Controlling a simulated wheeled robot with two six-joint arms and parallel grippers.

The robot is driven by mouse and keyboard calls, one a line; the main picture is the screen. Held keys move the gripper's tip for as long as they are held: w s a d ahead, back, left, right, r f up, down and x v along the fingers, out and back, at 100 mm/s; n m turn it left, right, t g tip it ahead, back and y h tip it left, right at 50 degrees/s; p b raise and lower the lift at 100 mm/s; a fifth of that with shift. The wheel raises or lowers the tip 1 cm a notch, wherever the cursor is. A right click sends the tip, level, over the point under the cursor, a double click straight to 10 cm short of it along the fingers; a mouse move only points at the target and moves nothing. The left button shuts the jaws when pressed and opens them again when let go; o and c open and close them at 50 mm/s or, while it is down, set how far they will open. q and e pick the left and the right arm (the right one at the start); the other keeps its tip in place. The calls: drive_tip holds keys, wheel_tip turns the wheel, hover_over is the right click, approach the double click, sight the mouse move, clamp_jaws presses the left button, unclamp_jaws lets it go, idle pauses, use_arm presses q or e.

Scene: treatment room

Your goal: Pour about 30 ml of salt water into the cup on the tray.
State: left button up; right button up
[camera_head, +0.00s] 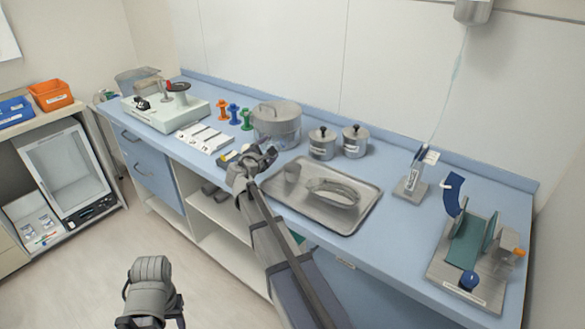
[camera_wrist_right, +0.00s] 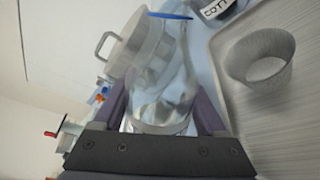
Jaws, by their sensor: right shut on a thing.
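The metal cup (camera_head: 291,173) stands at the left end of the steel tray (camera_head: 338,220), beside a kidney-shaped dish (camera_head: 333,192). In the right wrist view the cup (camera_wrist_right: 262,82) is upright with its open mouth showing, on the right. My right gripper (camera_head: 252,163) is just left of the tray. It is shut on a clear bottle (camera_wrist_right: 165,75) with a blue ring at its top end, which shows between the dark fingers (camera_wrist_right: 165,125). The bottle is apart from the cup, and its liquid level is unclear. My left gripper (camera_head: 150,295) is low over the floor, its fingers unclear.
Behind the tray are a large steel pot (camera_head: 277,126) and two lidded canisters (camera_head: 322,144), (camera_head: 355,140). A label strip rack (camera_head: 203,138) lies left of my right gripper.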

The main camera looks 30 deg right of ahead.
drive_tip(key=shift+s+d+r+n+h, duration=0.3)
drive_tip(key=shift+d+r+n, duration=0.1)
drive_tip(key=shift+n, duration=0.3)
drive_tip(key=shift+s+d+f+n+h+b, duration=0.3)
drive_tip(key=shift+f+n+b, duration=0.25)
drive_tip(key=shift+n+b, duration=0.3)
drive_tip(key=shift+w+r+n+p, duration=0.2)
drive_tip(key=shift+r+n+p, duration=0.6)
drive_tip(key=shift+r, duration=0.35)
drive_tip(key=shift+n+h+b, duration=0.5)
drive_tip(key=shift+n, duration=0.35)
drive_tip(key=shift+n+h+b, duration=0.3)
drive_tip(key=shift+n+b, duration=0.3)
drive_tip(key=shift+n, duration=1.2)
drive_tip(key=shift+r, duration=0.15)
